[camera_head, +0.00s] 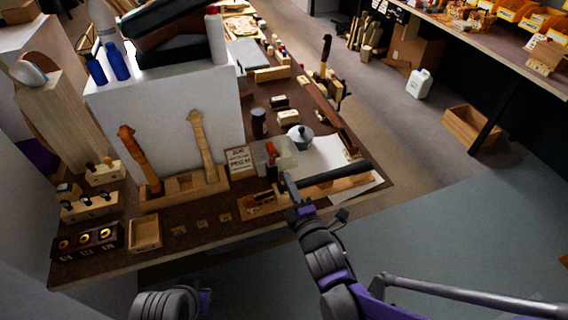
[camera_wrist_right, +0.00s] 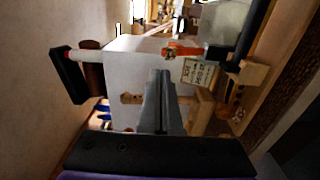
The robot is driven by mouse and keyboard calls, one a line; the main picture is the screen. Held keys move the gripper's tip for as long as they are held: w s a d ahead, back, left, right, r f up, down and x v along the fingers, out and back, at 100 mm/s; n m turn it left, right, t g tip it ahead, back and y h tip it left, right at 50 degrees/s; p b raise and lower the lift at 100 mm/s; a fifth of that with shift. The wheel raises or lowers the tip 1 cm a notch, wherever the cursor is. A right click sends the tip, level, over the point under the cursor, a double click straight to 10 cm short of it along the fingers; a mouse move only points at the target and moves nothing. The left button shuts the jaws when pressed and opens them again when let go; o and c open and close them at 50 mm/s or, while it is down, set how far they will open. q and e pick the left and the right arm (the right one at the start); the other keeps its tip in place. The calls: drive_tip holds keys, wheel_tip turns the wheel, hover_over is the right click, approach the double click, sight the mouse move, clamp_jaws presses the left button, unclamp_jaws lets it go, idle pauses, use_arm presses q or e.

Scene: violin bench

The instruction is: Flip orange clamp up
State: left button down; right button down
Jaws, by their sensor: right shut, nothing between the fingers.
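The orange clamp (camera_head: 270,149) stands at the front of the workbench, its orange-red part at the top and a dark part below. In the right wrist view the orange clamp (camera_wrist_right: 183,50) shows just beyond and to the right of the fingertips. My right gripper (camera_head: 288,178) is beside the clamp's lower part, close to the dark bar on the wooden block. In the right wrist view its fingers (camera_wrist_right: 162,74) are together and empty, with a visible space between them and the orange part. Only a piece of my left arm shows at the bottom left; its gripper is out of sight.
A dark bar (camera_head: 337,174) lies on a wooden block right of the gripper. A small sign (camera_head: 239,160) stands left of the clamp. Violin necks (camera_head: 201,146) stand in a wooden holder (camera_head: 180,188) further left. A grey pot (camera_head: 300,137) sits behind.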

drive_tip(key=shift+s, duration=0.2)
drive_tip(key=shift+d+r, duration=0.1)
drive_tip(key=shift+d, duration=0.05)
